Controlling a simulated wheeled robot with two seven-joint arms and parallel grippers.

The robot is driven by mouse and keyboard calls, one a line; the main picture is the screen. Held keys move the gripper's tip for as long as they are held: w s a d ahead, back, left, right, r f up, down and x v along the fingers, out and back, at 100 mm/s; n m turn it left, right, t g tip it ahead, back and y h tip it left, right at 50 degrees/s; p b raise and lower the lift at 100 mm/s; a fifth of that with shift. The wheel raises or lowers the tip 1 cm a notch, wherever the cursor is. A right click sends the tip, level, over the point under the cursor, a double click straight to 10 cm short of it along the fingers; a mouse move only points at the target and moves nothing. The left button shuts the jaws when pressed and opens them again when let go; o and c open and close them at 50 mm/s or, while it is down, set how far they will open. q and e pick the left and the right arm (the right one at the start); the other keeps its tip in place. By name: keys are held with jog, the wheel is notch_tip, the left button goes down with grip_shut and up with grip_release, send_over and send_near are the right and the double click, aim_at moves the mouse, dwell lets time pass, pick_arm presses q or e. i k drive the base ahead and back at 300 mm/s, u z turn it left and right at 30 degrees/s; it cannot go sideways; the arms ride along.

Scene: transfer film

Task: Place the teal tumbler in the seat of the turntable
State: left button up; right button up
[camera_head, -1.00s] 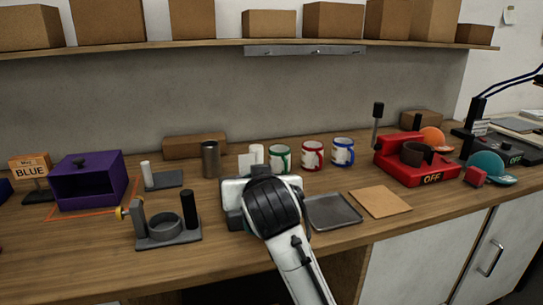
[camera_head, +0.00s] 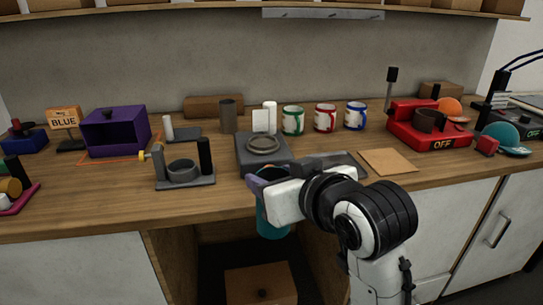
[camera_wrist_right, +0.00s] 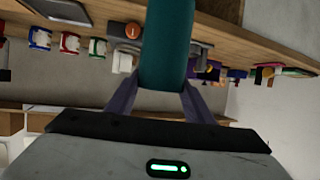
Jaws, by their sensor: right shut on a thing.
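The teal tumbler (camera_head: 274,218) is in my right gripper (camera_head: 268,180), in front of the table's front edge. It looks roughly upright, with its upper part between the fingers. In the right wrist view the tumbler (camera_wrist_right: 167,45) fills the space between the two fingers (camera_wrist_right: 160,95). A dark grey unit with a round seat on top, which looks like the turntable (camera_head: 250,158), stands on the table just behind the gripper. The seat (camera_head: 263,143) looks empty. The tumbler is apart from it. My left gripper is not in view.
A grey tray (camera_head: 340,163), partly behind my right arm, and a tan board (camera_head: 388,161) lie right of the turntable. Mugs (camera_head: 292,121), a white bottle (camera_head: 270,113) and a brown cylinder (camera_head: 228,115) stand behind. A grey fixture with posts (camera_head: 186,182) stands left.

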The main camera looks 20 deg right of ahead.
aim_at(262, 144)
jog(key=k, duration=0.95)
jog(key=z, duration=0.95)
jog(key=i, duration=0.8)
jog(key=z, duration=0.4)
jog(key=i, duration=1)
jog(key=u, duration=0.6)
